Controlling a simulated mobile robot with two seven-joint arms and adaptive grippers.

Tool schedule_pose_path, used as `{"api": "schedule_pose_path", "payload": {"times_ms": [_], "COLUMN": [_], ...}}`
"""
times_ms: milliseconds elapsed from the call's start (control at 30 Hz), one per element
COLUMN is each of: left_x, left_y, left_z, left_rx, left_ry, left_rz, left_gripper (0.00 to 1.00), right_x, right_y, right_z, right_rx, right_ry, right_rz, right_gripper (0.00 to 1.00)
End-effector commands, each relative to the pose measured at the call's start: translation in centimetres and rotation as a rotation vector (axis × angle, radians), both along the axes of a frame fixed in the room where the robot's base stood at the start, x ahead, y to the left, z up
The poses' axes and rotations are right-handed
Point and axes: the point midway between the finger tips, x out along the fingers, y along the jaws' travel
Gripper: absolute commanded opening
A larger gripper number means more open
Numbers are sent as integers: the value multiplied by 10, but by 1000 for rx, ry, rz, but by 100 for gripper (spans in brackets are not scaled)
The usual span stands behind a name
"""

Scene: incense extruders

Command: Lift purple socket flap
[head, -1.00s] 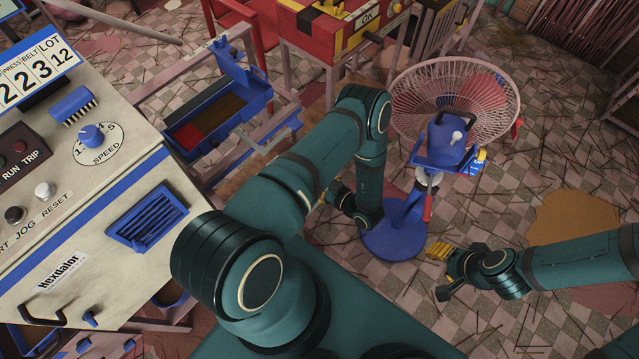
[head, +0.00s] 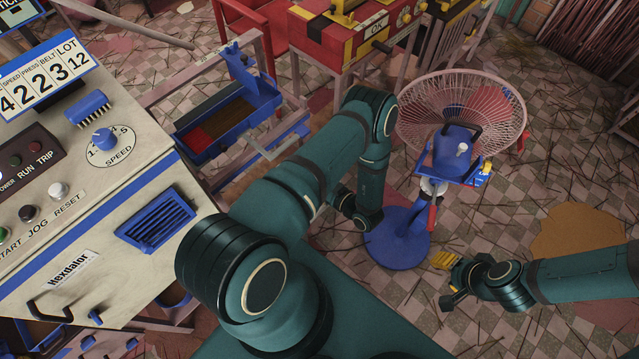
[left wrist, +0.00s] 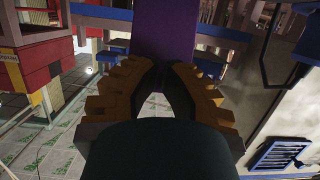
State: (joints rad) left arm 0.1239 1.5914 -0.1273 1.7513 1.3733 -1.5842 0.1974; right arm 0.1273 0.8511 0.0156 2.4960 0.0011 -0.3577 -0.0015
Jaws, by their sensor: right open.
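A purple upright surface (left wrist: 165,30) fills the top middle of the left wrist view, beyond my left fingertips. I cannot tell whether it is the socket flap; no purple flap shows in the head view. My left gripper (left wrist: 160,75) has yellow-brown ridged fingers pointing toward the purple surface. Whether its tips touch it or close on it is unclear. My right gripper (head: 447,280) is open and empty at the lower right, above the floor.
A cream control machine (head: 90,235) stands at left. A blue tray (head: 235,122) on a frame lies beyond it, and a red-and-yellow machine (head: 350,45) stands at the back. A blue fan (head: 400,238) stands close to my arm. Straw-strewn tiled floor (head: 560,160) is at right.

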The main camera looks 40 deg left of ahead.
Motion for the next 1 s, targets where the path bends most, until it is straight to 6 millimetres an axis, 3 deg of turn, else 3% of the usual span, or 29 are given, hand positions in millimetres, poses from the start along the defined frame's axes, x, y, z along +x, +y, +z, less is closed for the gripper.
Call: {"api": "schedule_pose_path", "payload": {"times_ms": [533,1000], "left_x": [2,2], "left_y": [24,27], "left_z": [7,7], "left_rx": [2,1], "left_ry": [0,0], "left_rz": [0,0], "left_gripper": [0,0], "right_x": [0,0], "right_y": [0,0], "right_z": [3,3], "right_rx": [0,0], "right_ry": [0,0], "right_rz": [0,0], "right_gripper": [47,47]}}
